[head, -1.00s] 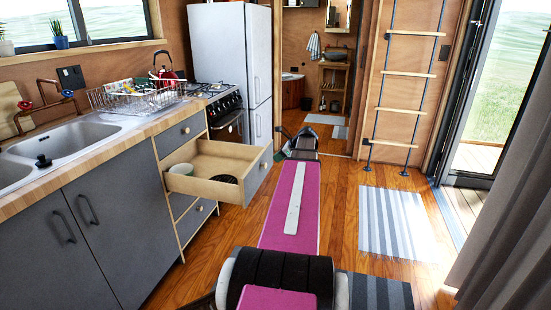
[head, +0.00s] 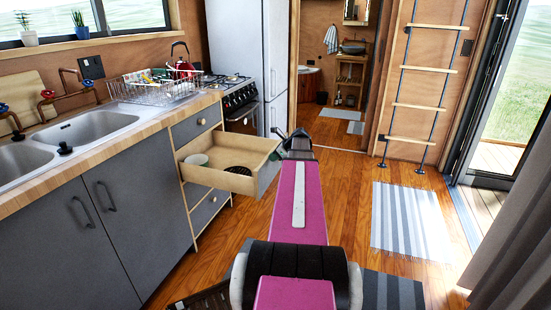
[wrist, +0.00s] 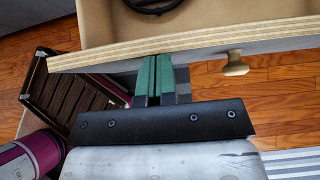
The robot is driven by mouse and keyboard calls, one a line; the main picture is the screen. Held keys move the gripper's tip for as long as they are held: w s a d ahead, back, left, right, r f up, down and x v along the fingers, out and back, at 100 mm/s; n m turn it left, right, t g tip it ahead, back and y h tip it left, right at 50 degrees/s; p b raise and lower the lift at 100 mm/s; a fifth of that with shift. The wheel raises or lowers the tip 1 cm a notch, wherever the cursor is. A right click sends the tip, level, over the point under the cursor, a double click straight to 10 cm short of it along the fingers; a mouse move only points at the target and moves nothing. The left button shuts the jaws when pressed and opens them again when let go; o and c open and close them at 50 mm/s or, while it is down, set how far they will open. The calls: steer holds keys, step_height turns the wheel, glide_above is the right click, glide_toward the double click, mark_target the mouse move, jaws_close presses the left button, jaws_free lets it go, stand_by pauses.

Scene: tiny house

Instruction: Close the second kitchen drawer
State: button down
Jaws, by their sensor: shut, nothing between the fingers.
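The second kitchen drawer (head: 215,179), with pale wooden sides and a grey front, stands pulled well out of the counter, below a shut top drawer (head: 195,124). A light bowl (head: 196,160) and a dark round item (head: 238,170) lie inside. My gripper (head: 294,137) is just outside the drawer's front, partly hidden by my arm. In the wrist view, its green fingers (wrist: 153,72) are shut and empty, with their tips at the drawer front (wrist: 205,50), left of its wooden knob (wrist: 235,65). I cannot tell if they touch it.
Lower drawers (head: 209,208) below look shut. The sink counter (head: 125,125) runs along the left, with a stove (head: 242,115) and fridge (head: 235,45) beyond. Open wooden floor and a striped rug (head: 410,218) lie to the right, near a ladder (head: 425,90).

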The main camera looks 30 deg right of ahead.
steer(key=w+a, duration=2.5)
steer(key=w, duration=0.5)
steer(key=shift+a, duration=0.35)
